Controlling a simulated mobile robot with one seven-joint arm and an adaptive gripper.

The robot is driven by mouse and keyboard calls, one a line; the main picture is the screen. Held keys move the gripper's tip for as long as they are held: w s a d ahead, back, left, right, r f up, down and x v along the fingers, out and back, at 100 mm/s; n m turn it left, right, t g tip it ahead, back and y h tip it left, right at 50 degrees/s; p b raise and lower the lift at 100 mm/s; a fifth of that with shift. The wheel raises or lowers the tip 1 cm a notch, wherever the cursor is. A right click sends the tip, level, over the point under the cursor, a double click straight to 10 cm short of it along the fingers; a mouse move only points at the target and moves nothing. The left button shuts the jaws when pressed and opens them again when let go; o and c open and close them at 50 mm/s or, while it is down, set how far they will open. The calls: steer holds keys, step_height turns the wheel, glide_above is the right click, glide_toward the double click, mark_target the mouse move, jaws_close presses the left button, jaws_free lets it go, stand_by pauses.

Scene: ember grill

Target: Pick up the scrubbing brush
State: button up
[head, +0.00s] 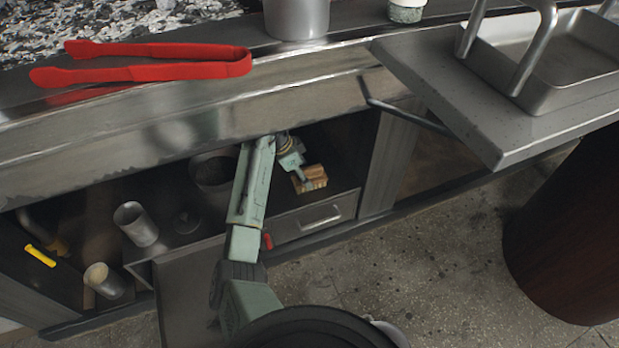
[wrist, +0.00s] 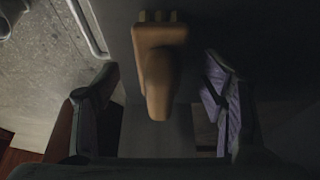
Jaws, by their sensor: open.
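The scrubbing brush (head: 313,180) is a light wooden brush on the shelf inside the open cabinet under the counter, near the shelf's front edge. In the wrist view the brush (wrist: 160,50) lies ahead, its blocky head farther away and its rounded handle pointing back towards me. My gripper (head: 298,172) is beside the brush in the head view, partly hidden by my arm. In the wrist view my gripper (wrist: 160,80) is open, one finger at the left and one at the right of the handle, with clear gaps on both sides. It holds nothing.
The counter edge (head: 180,122) runs above my arm. A dark pot (head: 212,172) stands left of my arm, and metal cups (head: 136,224) farther left. A drawer (head: 315,218) is below the brush. Red tongs (head: 150,64) lie on the counter. A side shelf (head: 440,85) juts out right.

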mark_target(312, 176)
steer(key=shift+w+d, duration=0.2)
steer(key=shift+d, duration=0.3)
steer(key=shift+w+d, duration=0.15)
steer(key=shift+d, duration=0.3)
steer(key=shift+x, duration=1.45)
steer(key=shift+a, duration=0.1)
steer(key=c, duration=1.3)
